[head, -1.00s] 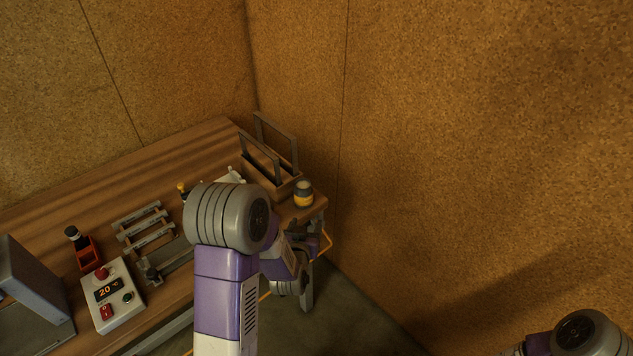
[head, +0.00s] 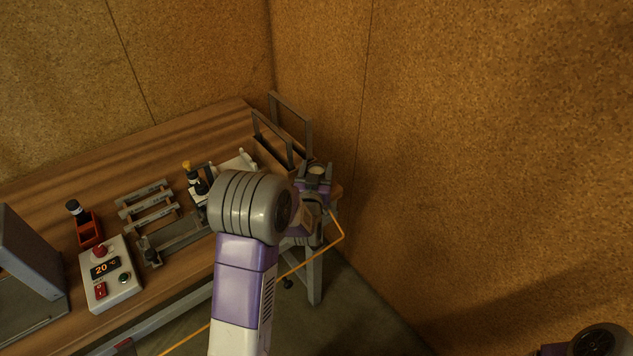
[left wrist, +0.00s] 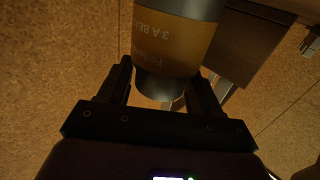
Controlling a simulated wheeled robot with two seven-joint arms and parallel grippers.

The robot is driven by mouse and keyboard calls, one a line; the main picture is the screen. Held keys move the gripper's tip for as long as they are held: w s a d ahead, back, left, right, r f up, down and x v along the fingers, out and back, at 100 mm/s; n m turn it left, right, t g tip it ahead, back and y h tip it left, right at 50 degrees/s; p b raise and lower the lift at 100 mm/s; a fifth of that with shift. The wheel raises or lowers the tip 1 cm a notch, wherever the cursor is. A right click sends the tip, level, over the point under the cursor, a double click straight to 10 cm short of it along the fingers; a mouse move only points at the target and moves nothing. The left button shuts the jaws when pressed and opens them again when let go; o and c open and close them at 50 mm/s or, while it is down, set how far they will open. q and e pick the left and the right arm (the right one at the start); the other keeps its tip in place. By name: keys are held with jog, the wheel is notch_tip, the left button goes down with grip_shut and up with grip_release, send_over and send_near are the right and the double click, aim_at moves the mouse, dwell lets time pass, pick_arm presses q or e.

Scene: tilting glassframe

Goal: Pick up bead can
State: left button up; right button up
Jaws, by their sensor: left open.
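The bead can (head: 317,171) stands at the right end of the wooden table. It has a grey top and, in the left wrist view, an orange-brown label band (left wrist: 172,42) with printed text and a dark end. My left gripper (head: 314,183) is at the can, with its jaws open. In the left wrist view its two fingers (left wrist: 165,80) lie on either side of the can's dark end, with a gap showing at least on the left. Most of the can's side is hidden behind the gripper in the head view. My right gripper is out of view.
A wooden carrier with tall grey frames (head: 270,135) stands close behind the can. A cork wall (head: 480,150) rises on the right.

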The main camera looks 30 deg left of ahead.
pick_arm(q)
jog(key=shift+w, duration=0.1)
jog(key=c, duration=0.9)
